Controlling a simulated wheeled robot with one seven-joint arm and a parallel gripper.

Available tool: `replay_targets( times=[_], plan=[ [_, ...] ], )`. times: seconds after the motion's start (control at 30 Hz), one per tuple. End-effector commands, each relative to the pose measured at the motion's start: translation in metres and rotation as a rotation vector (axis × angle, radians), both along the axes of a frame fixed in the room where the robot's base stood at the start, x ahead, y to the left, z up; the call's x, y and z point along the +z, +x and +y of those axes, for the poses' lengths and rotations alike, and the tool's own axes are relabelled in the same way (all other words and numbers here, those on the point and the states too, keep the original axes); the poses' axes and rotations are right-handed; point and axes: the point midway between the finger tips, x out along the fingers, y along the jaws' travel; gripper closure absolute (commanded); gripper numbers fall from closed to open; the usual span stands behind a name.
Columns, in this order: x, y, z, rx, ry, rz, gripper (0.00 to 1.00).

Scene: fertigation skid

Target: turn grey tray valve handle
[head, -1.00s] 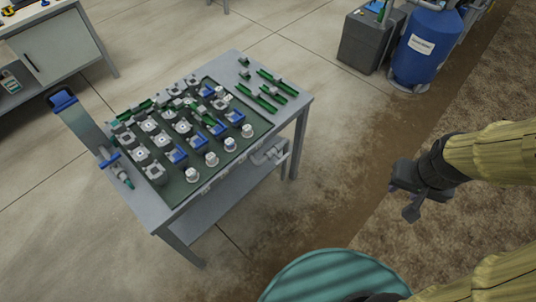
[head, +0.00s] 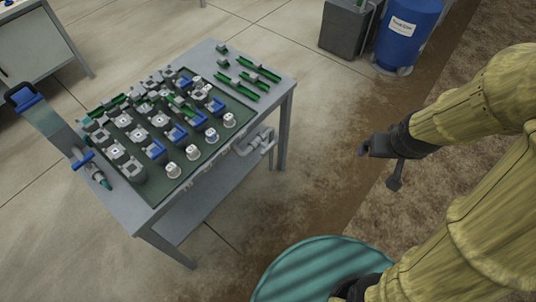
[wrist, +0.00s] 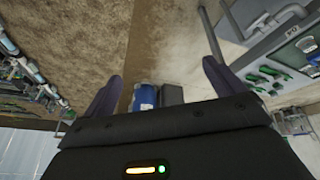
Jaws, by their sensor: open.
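A grey pipe fitting (head: 255,143) sticks out from the right side of the grey table, just below its top. It looks like the tray valve, but its handle is too small to make out clearly. Grey piping beside the table also shows in the wrist view (wrist: 275,25). My gripper (head: 380,168) is open and empty, to the right of the table and well apart from the fitting. Its two fingers stand wide apart in the wrist view (wrist: 163,75).
The table (head: 150,215) bears a dark green tray (head: 245,112) with rows of grey, blue and white parts. Green strips (head: 240,84) lie behind it. A blue tank (head: 408,30) and a grey box (head: 345,28) stand at the back. Floor between table and gripper is clear.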

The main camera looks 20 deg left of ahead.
Motion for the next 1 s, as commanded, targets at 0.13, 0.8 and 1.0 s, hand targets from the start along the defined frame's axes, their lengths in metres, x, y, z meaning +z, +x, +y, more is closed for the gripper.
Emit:
replay_targets(
  times=[0.13,0.8,1.0],
  plan=[
    [-0.063,0.036,0.007,0.124,-0.011,-0.109,0.05],
    [-0.254,0.111,0.117,0.697,0.309,-0.589,0.05],
    [-0.3,0.101,0.151,0.821,0.515,-0.719,0.05]
  ],
)
